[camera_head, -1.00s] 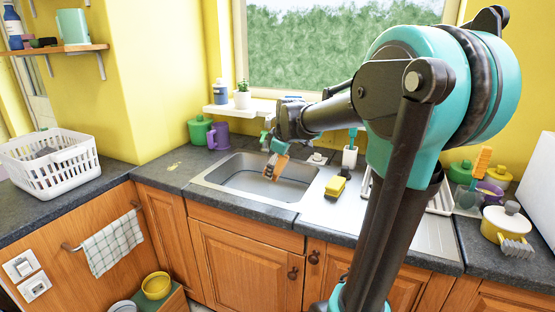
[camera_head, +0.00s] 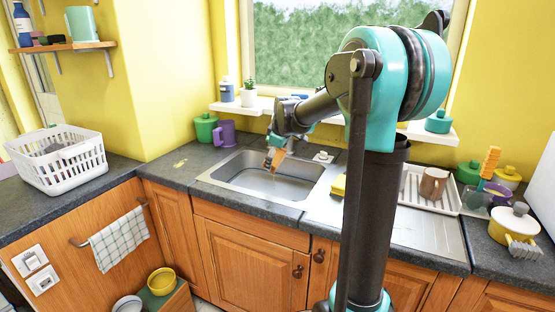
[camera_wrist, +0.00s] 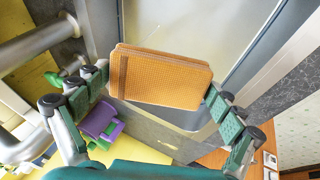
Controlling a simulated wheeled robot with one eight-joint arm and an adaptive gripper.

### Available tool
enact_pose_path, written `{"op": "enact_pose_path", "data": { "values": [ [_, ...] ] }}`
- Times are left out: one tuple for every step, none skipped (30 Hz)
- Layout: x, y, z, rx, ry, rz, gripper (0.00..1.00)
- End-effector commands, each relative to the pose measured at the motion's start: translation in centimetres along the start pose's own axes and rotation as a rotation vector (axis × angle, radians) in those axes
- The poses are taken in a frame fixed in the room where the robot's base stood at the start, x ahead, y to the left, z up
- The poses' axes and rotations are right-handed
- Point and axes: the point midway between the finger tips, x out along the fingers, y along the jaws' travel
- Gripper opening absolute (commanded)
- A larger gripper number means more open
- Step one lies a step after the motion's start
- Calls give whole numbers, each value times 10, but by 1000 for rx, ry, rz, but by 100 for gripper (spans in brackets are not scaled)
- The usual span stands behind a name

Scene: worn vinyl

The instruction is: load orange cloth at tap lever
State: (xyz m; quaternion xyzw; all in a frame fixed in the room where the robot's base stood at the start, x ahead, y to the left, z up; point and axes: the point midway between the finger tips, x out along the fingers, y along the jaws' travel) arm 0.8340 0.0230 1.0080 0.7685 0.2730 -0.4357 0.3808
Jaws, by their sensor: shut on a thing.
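My gripper (camera_head: 282,143) is over the back part of the sink, shut on the orange cloth (camera_head: 273,159). In the wrist view the cloth (camera_wrist: 165,80) is a folded, textured pad with a brown stripe near one end. It is pinched edge to edge between the two fingers of the gripper (camera_wrist: 158,95). The cloth is above the basin, apart from its floor. The metal tap (camera_wrist: 28,42) shows as thick pipes at the left of the wrist view, beside the left finger. In the head view my arm hides most of the tap, and I cannot make out its lever clearly.
The sink (camera_head: 225,180) is empty below the cloth. A green pot (camera_head: 204,128) and a purple mug (camera_head: 226,133) stand at its back left. A window shelf (camera_head: 240,107) lies behind. A dish rack (camera_head: 449,198) with a brown mug (camera_head: 433,183) is right.

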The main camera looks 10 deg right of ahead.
Motion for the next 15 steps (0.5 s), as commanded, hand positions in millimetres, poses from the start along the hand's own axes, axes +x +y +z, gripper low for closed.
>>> {"op": "enact_pose_path", "data": {
  "values": [
    [3, 3, -3, 0, 0, 0, 71],
    [5, 5, -4, 0, 0, 0, 71],
    [7, 7, -6, 0, 0, 0, 71],
    [9, 8, -8, 0, 0, 0, 71],
    [11, 9, -9, 0, 0, 0, 71],
    [13, 12, -11, 0, 0, 0, 71],
    [15, 13, -12, 0, 0, 0, 71],
    [17, 14, -14, 0, 0, 0, 71],
    [19, 16, -16, 0, 0, 0, 71],
    [21, 18, -17, 0, 0, 0, 71],
    [22, 20, -18, 0, 0, 0, 71],
    [25, 22, -20, 0, 0, 0, 71],
    [26, 23, -22, 0, 0, 0, 71],
    [28, 24, -23, 0, 0, 0, 71],
    [30, 26, -25, 0, 0, 0, 71]
  ]
}}
